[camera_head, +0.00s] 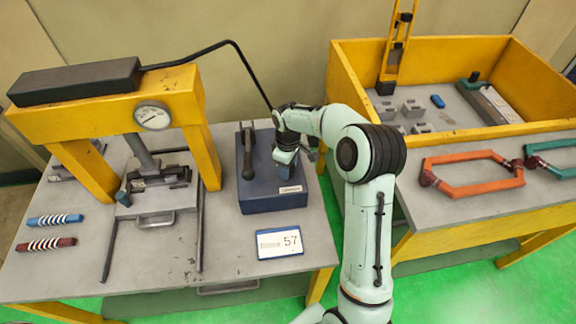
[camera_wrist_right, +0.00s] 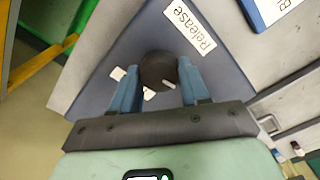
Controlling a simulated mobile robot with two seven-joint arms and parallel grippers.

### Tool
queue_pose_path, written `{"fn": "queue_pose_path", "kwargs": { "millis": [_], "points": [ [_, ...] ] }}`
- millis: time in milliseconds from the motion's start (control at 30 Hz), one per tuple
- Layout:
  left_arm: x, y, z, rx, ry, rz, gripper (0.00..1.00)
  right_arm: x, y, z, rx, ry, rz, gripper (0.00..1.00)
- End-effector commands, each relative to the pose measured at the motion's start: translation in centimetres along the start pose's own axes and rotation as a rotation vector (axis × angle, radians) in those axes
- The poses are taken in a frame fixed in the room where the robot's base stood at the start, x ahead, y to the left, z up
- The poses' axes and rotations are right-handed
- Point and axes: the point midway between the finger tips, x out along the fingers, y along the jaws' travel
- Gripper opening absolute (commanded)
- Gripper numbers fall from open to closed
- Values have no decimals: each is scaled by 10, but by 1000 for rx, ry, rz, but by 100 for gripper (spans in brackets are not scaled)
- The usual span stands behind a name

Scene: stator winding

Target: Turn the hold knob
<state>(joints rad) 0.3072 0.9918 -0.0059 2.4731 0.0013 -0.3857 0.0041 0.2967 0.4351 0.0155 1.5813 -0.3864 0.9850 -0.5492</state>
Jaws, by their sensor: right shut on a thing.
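The hold knob (camera_wrist_right: 158,71) is a dark round knob on top of the dark blue control box (camera_head: 262,196). A white label reading "Release" lies beside it in the right wrist view, and another small white label is partly hidden. My right gripper (camera_wrist_right: 157,80) is shut on the knob, with one blue finger on each side. In the head view my right gripper (camera_head: 286,156) is over the right part of the box and hides the knob. A black lever (camera_head: 248,155) stands on the left part of the box. My left gripper is not in view.
A yellow press (camera_head: 105,115) with a gauge (camera_head: 152,116) stands left of the box. A yellow-walled bin (camera_head: 455,130) and orange (camera_head: 470,186) and green frames are at the right.

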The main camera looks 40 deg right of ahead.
Motion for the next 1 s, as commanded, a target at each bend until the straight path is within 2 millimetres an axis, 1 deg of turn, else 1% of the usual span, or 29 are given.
{"fn": "queue_pose_path", "kwargs": {
  "millis": [333,1000],
  "points": [
    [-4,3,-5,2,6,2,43,-1,0,0,-330,1,1,15],
    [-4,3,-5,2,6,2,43,0,-1,0,-966,1,1,15]
  ]
}}
